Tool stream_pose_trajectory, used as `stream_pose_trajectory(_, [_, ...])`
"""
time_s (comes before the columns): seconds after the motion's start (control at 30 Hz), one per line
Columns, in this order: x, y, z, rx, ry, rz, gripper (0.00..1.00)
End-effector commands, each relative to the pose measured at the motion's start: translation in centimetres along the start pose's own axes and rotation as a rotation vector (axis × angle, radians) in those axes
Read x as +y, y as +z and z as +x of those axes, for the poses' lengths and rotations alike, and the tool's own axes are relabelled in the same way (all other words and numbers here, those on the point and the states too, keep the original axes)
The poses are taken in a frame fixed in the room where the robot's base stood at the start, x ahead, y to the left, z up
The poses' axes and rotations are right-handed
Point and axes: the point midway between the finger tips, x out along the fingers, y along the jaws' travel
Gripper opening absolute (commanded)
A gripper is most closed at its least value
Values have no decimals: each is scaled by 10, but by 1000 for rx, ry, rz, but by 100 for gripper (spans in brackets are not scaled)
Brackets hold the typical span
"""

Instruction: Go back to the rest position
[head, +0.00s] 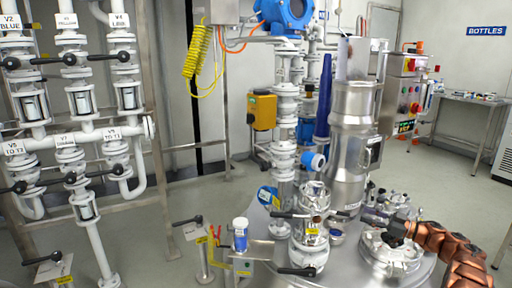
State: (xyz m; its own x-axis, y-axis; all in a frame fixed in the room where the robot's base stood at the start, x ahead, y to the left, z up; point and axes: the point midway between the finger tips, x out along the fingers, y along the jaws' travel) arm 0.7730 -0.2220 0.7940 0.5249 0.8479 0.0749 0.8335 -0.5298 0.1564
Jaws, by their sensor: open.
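My copper-coloured arm (450,245) enters at the lower right of the head view. My gripper (374,217) is at its end, pointing left, over the metal reactor lid (352,268). The gripper is small in the picture and looks empty. It is beside a round clamped port (392,254); I cannot tell whether it touches any fitting there.
A tall steel column (352,130) and white valve stack (286,110) rise from the lid. Valved white pipes (65,140) fill the left. A control box with buttons (405,92) stands behind. Open floor (425,170) leads to a bottles table (470,98) at the right.

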Motion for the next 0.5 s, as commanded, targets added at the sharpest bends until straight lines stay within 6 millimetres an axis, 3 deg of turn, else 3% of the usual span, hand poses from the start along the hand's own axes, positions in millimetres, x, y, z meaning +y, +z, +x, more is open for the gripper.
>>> stream_pose_trajectory(0.5, [109, -134, 49, 49, 465, -114, 40])
